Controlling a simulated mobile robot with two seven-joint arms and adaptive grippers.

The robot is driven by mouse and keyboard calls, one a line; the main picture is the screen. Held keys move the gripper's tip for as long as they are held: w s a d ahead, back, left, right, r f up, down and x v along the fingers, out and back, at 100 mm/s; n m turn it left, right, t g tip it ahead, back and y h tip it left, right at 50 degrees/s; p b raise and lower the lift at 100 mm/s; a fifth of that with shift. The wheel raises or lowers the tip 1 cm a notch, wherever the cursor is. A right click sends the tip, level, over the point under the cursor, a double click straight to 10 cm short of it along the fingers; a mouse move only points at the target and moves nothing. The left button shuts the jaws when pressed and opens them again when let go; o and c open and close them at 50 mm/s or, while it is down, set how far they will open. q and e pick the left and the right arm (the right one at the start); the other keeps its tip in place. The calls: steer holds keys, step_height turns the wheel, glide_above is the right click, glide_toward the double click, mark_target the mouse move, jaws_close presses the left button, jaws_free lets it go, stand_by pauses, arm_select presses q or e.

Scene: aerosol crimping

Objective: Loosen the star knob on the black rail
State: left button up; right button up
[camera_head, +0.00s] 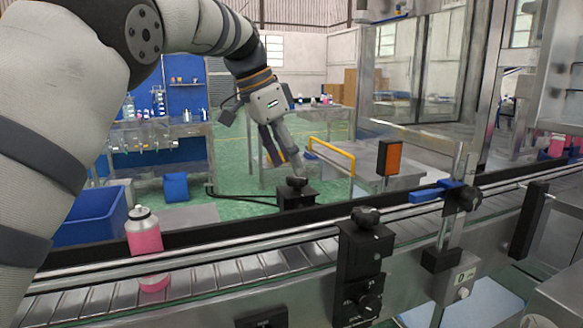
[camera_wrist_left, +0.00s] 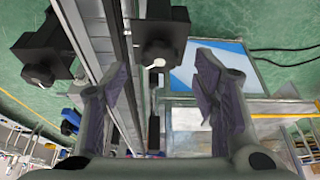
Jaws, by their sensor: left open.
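A black star knob (camera_head: 297,183) sits on a black block (camera_head: 298,198) behind the black rail (camera_head: 240,231) of the conveyor. A second black star knob (camera_head: 366,216) tops a black block on the near side. My left gripper (camera_head: 279,162) points down just above and left of the far knob; contact cannot be told. In the left wrist view my left gripper (camera_wrist_left: 160,75) is open and empty, fingers apart. A black knob with a pale centre (camera_wrist_left: 157,55) shows between and beyond the fingers; another knob (camera_wrist_left: 40,72) is at upper left. My right gripper is out of view.
A pink bottle (camera_head: 144,232) stands on the conveyor (camera_head: 210,285) at left. A blue clamp (camera_head: 435,193) on an upright post and an orange sensor (camera_head: 390,158) are on the right. A yellow rail (camera_head: 332,153) and a blue bin (camera_head: 92,217) stand beyond the conveyor.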

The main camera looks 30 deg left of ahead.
mark_target(296, 179)
arm_select(q)
steer(key=shift+x, duration=1.4)
steer(key=c, duration=1.2)
steer(key=shift+n, duration=0.4)
steer(key=shift+s+d+r+n+y, duration=0.15)
steer(key=shift+n+y, duration=0.15)
steer(key=shift+n, duration=0.4)
steer(key=shift+o, duration=0.2)
steer(key=n+y, duration=0.1)
steer(key=n, duration=0.1)
steer(key=shift+d+n+t, duration=0.1)
steer(key=shift+n+t, duration=0.2)
steer(key=shift+t, duration=0.1)
steer(key=n+y, duration=0.1)
steer(key=n, duration=0.1)
steer(key=n+y, duration=0.1)
steer(key=n, duration=0.2)
steer(key=shift+d, duration=0.2)
steer(key=shift+n, duration=0.5)
